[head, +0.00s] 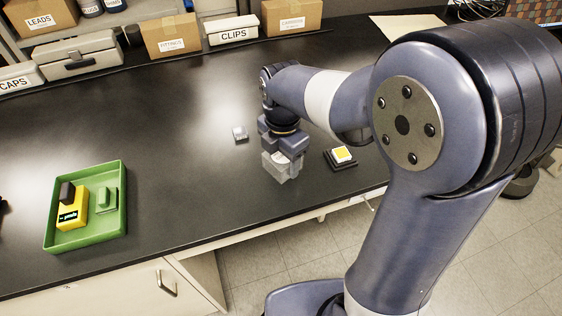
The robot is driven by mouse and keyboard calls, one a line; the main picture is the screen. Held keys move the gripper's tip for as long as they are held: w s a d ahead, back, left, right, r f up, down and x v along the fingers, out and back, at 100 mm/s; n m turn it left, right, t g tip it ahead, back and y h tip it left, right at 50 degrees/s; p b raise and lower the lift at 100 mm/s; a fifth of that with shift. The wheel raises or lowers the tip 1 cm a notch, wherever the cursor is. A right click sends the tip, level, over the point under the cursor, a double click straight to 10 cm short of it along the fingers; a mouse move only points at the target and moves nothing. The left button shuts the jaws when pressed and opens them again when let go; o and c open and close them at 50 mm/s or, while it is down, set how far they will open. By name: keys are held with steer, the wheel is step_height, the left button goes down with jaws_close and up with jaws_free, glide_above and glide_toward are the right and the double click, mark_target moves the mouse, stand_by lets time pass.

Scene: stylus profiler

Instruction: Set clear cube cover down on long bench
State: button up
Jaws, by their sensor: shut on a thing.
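My gripper (284,170) is over the front part of the long black bench (190,150), pointing down. It is shut on a pale, see-through boxy thing, the clear cube cover (279,167). The cover looks upright, and the fingers partly hide it. I cannot tell whether its lower edge touches the bench top or is just above it.
A black base with a yellow and white top (342,155) is close on the right. A green tray (112,217) holds a yellow meter (72,212). Boxes, including the CLIPS bin (232,34), line the back.

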steer(key=shift+f, duration=1.3)
steer(key=shift+f, duration=0.1)
steer(key=shift+f, duration=0.15)
steer(key=o, duration=1)
steer(key=shift+c, duration=0.2)
step_height(320, 180, up, 13)
steer(key=shift+f, duration=0.2)
